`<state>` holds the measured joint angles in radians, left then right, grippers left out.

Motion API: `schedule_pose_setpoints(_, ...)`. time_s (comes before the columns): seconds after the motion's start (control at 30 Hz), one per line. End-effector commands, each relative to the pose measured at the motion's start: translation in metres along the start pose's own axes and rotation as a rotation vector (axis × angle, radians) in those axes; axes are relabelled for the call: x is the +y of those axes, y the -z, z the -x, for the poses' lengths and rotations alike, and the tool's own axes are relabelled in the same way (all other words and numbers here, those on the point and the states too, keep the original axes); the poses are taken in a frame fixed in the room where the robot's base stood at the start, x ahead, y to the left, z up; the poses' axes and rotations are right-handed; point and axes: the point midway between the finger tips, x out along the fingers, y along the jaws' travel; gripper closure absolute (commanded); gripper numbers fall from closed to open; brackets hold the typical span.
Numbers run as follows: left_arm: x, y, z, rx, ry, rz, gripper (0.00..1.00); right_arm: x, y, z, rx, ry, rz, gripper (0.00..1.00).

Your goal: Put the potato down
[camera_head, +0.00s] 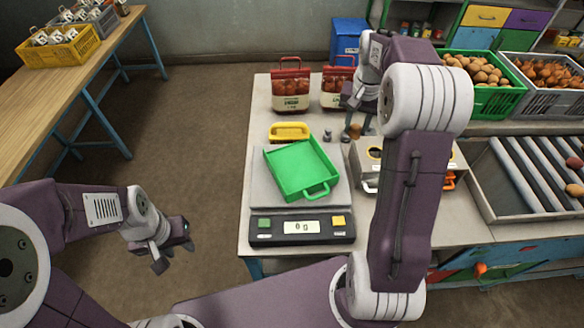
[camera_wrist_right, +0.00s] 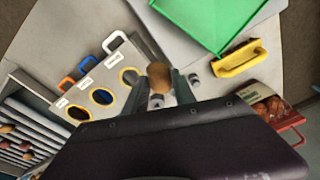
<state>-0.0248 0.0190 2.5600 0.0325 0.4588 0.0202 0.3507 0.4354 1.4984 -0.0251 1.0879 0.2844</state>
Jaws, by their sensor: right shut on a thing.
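My right gripper (camera_head: 356,132) is shut on a brown potato (camera_head: 354,130), held above the table between the green tray and the box with round holes. In the right wrist view the potato (camera_wrist_right: 159,77) sits between the two finger tips. The green tray (camera_head: 298,170) looks empty and rests on the scale (camera_head: 264,212), whose display seems to read zero. My left gripper (camera_head: 162,258) hangs at the left, away from the table, empty; its fingers are too small to judge.
The box with round holes (camera_wrist_right: 72,82) stands beside the scale. A yellow-handled object (camera_head: 289,131) and small metal weights lie behind the tray. Red sacks (camera_head: 290,90) stand at the back. A green crate of potatoes (camera_head: 490,98) and a roller conveyor (camera_head: 530,172) are at right.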

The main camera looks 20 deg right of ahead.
Motion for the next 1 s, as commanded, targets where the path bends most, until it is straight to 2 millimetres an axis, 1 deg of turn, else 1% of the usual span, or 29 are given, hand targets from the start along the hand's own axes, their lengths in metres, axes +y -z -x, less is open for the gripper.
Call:
schedule_pose_setpoints(0.07, 0.000, 0.000, 0.000, 0.000, 0.000, 0.000, 0.64, 0.000, -0.001, -0.001, 0.000, 0.000, -0.001, 1.00)
schedule_pose_setpoints(0.17, 0.000, 0.000, -0.001, 0.000, 0.000, 0.000, 0.64, -0.008, -0.010, -0.006, -0.001, 0.000, 0.004, 1.00)
schedule_pose_setpoints(0.5, 0.000, 0.000, 0.002, 0.000, 0.000, 0.000, 0.64, -0.053, -0.068, -0.041, -0.003, -0.001, 0.006, 1.00)
schedule_pose_setpoints(0.63, 0.000, 0.000, 0.004, 0.000, 0.000, 0.000, 0.64, -0.068, -0.086, -0.052, -0.002, -0.001, 0.005, 1.00)
schedule_pose_setpoints(0.73, 0.000, 0.001, 0.004, 0.000, 0.000, 0.000, 0.64, -0.074, -0.093, -0.058, -0.001, 0.000, 0.002, 1.00)
schedule_pose_setpoints(0.9, 0.000, 0.001, 0.004, 0.000, 0.000, 0.000, 0.64, -0.076, -0.096, -0.060, 0.000, 0.000, 0.000, 1.00)
schedule_pose_setpoints(0.97, 0.000, 0.001, 0.005, 0.000, 0.000, 0.000, 0.64, -0.076, -0.097, -0.067, -0.002, -0.001, 0.000, 1.00)
schedule_pose_setpoints(1.0, 0.000, 0.001, 0.006, 0.000, 0.000, 0.000, 0.64, -0.075, -0.099, -0.074, -0.004, -0.003, 0.000, 1.00)
